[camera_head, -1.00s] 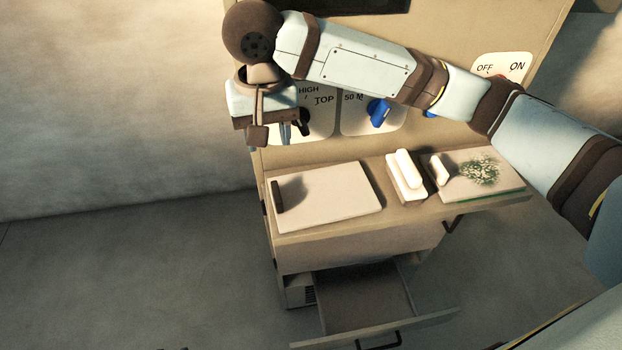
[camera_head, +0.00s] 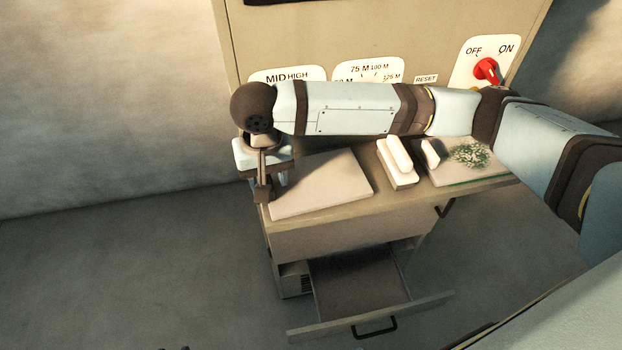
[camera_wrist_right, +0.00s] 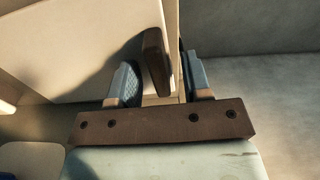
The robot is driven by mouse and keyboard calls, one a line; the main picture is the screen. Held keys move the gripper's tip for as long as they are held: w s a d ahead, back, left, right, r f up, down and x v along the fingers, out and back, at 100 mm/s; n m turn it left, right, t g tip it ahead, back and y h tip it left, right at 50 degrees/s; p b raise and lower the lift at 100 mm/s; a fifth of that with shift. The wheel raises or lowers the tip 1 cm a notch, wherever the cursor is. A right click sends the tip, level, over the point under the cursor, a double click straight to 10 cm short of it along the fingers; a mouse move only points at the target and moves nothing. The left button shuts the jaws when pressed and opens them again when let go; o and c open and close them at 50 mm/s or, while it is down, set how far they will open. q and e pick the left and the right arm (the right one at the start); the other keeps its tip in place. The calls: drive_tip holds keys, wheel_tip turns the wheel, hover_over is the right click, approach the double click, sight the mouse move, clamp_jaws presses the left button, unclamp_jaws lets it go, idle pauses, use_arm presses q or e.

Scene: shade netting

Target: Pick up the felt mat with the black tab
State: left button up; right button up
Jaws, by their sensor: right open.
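The pale felt mat (camera_head: 325,188) lies flat on the left part of the ledge. It fills the left of the right wrist view (camera_wrist_right: 75,45). Its black tab (camera_wrist_right: 156,62) stands at the mat's edge in that view; in the head view my right gripper covers it. My right gripper (camera_head: 271,190) is low over the mat's left end. In the wrist view its open fingers (camera_wrist_right: 163,80) stand on either side of the tab, with a gap on each side. I cannot tell how deep the tab is between them. My left gripper is not in view.
A white block with a raised grip (camera_head: 398,160) and a board with green netting or sprigs (camera_head: 470,156) sit right of the mat. An open drawer (camera_head: 360,285) juts out below. A panel with a red knob (camera_head: 487,69) rises behind. Floor at left is clear.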

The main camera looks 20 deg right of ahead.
clamp_jaws()
idle(0.3)
drive_tip(key=shift+s+a+r, duration=0.1)
drive_tip(key=shift+s+r, duration=0.1)
drive_tip(key=shift+r, duration=0.15)
drive_tip(key=r, duration=0.6)
drive_tip(key=shift+s+a+r, duration=0.1)
drive_tip(key=shift+s+r, duration=0.05)
drive_tip(key=shift+s, duration=0.25)
drive_tip(key=s+a, duration=0.2)
drive_tip(key=s, duration=0.7)
drive_tip(key=s+a, duration=0.1)
drive_tip(key=s, duration=0.8)
drive_tip(key=shift+s+a, duration=0.2)
drive_tip(key=shift+a, duration=0.15)
